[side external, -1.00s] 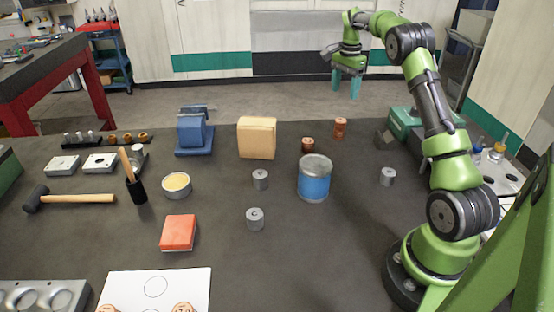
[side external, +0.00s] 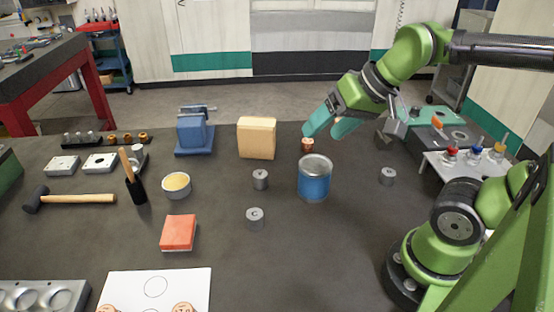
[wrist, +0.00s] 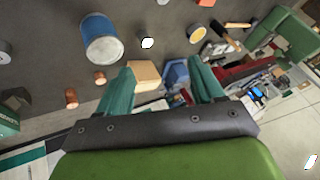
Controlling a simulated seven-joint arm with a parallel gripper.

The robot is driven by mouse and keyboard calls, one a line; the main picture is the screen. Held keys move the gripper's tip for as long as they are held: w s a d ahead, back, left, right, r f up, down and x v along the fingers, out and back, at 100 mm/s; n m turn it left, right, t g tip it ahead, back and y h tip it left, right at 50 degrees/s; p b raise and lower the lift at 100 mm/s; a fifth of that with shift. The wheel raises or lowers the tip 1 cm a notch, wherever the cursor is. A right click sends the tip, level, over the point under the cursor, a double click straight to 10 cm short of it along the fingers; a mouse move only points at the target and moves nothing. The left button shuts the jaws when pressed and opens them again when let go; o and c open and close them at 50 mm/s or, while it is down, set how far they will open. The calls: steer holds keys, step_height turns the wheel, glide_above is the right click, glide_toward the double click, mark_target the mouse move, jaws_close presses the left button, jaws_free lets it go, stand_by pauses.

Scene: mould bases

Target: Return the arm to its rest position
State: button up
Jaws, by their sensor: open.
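My green arm reaches in from the right in the side external view. My gripper (side external: 325,130) has its two teal fingers apart, with nothing seen between them. It hangs over the back of the dark table, above and behind the blue can (side external: 314,180). A small copper cylinder (side external: 307,145) stands just below the fingertips in the picture. The wrist view also shows the open fingers of my gripper (wrist: 163,88), tilted towards the table and room. Two copper cylinders (wrist: 71,98) show there; in the side view my gripper seems to hide one.
A tan block (side external: 257,138) and blue vise (side external: 194,133) stand left of my gripper. Grey weights (side external: 388,177) stand around the can. A white rack with coloured knobs (side external: 465,160) is at right. A red block (side external: 178,232), hammer (side external: 80,198) and paper (side external: 160,290) lie front left.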

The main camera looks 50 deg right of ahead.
steer(key=shift+s+a+f+n, duration=0.2)
steer(key=shift+s+a+f, duration=0.15)
steer(key=shift+s, duration=0.1)
steer(key=shift+s+a+f+n, duration=0.2)
steer(key=shift+s+f, duration=0.1)
steer(key=shift+s, duration=0.15)
